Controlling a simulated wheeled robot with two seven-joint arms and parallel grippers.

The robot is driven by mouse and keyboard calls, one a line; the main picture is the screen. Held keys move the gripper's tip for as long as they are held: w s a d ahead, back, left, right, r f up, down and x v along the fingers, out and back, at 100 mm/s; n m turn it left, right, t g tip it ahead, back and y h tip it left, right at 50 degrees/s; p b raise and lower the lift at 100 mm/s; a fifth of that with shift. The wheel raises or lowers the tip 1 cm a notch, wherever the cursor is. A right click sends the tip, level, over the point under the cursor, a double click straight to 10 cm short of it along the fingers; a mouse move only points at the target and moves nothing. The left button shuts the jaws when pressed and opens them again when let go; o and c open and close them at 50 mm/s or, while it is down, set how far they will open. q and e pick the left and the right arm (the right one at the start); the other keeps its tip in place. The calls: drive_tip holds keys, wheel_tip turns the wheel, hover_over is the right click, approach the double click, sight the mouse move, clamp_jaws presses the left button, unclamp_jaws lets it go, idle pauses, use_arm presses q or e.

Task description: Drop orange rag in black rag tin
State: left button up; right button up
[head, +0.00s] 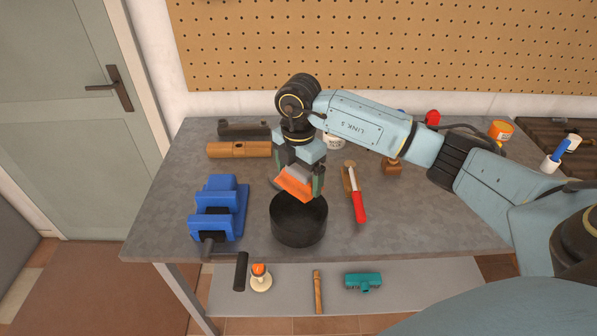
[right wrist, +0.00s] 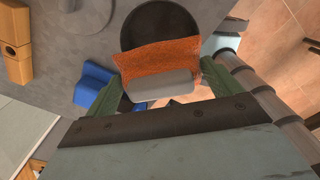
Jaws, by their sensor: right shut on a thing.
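The orange rag (head: 295,188) is a folded cloth held in my right gripper (head: 299,177), whose fingers are shut on it. In the right wrist view the rag (right wrist: 157,60) spreads beyond the fingers, in front of a grey roll-like part. The black rag tin (head: 298,222) stands open on the workbench near its front edge, directly below the rag in the head view. In the right wrist view the tin (right wrist: 158,18) shows partly behind the rag. The rag appears above the tin's rim; the exact gap is hard to tell. My left gripper is not in view.
A blue vise (head: 217,207) stands left of the tin. A red-handled tool (head: 358,203) lies close to its right. A wooden plane (head: 238,149) lies behind on the grey workbench (head: 165,215). A lower shelf (head: 420,285) holds several small items.

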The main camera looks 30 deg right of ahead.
sight(299, 185)
wheel_tip(299, 185, down, 11)
drive_tip(key=b, duration=0.8)
drive_tip(key=shift+r, duration=0.15)
drive_tip(key=o, duration=0.7)
drive_tip(key=shift+r, duration=0.15)
wheel_tip(299, 185, up, 7)
drive_tip(key=p, duration=0.5)
drive_tip(key=shift+p, duration=0.4)
